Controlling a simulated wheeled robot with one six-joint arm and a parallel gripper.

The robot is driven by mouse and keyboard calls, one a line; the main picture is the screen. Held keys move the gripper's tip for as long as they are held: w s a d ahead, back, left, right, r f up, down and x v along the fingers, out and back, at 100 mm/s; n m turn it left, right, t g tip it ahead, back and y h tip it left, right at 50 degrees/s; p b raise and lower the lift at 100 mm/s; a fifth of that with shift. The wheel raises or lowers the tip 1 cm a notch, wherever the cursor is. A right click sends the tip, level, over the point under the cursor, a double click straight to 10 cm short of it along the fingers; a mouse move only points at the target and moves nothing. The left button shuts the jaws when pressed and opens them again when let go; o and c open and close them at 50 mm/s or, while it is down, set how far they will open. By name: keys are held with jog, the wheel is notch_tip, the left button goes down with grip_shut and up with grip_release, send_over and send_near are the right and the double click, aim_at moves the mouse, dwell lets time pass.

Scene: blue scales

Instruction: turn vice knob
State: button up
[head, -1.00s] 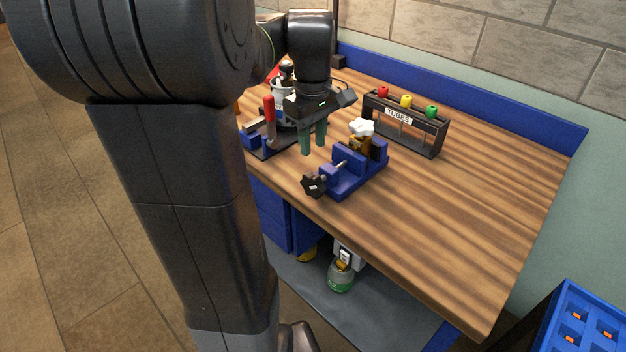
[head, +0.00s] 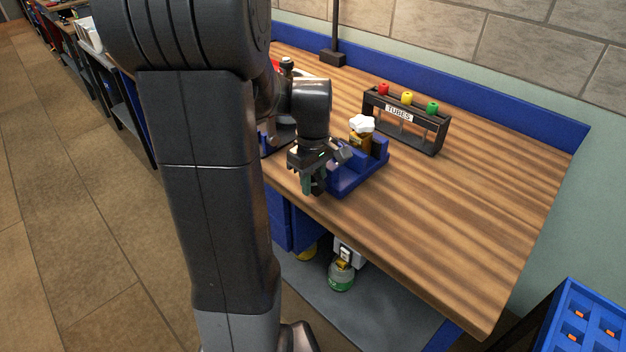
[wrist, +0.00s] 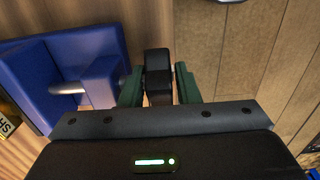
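The blue vice (head: 352,180) sits at the bench's front edge in the head view; it also shows at the left of the wrist view (wrist: 82,58). Its black knob (wrist: 158,72) is at the end of a metal screw, beyond the bench edge. My gripper (head: 313,190) is at the knob, pointing down. In the wrist view its green fingers (wrist: 160,88) stand on either side of the knob, with a narrow gap visible on the right. Firm contact does not show. The knob is hidden behind my gripper in the head view.
A brown bottle with a white cap (head: 362,124) stands at the vice's jaws. A tube rack (head: 405,118) with coloured tops is behind it. The right of the wooden bench (head: 470,210) is clear. A green gas canister (head: 341,276) is on the shelf below.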

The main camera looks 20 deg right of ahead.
aim_at(321, 181)
grip_shut()
jog(key=shift+t+y+b, duration=0.4)
jog(key=shift+t+b, duration=0.05)
jog(key=shift+t, duration=0.45)
grip_release()
jog(key=shift+r, duration=0.1)
notch_tip(321, 181, up, 14)
jog(key=s+d+p, duration=0.1)
jog(key=s, duration=0.1)
jog(key=shift+f, duration=0.25)
jog(key=shift+s, duration=0.1)
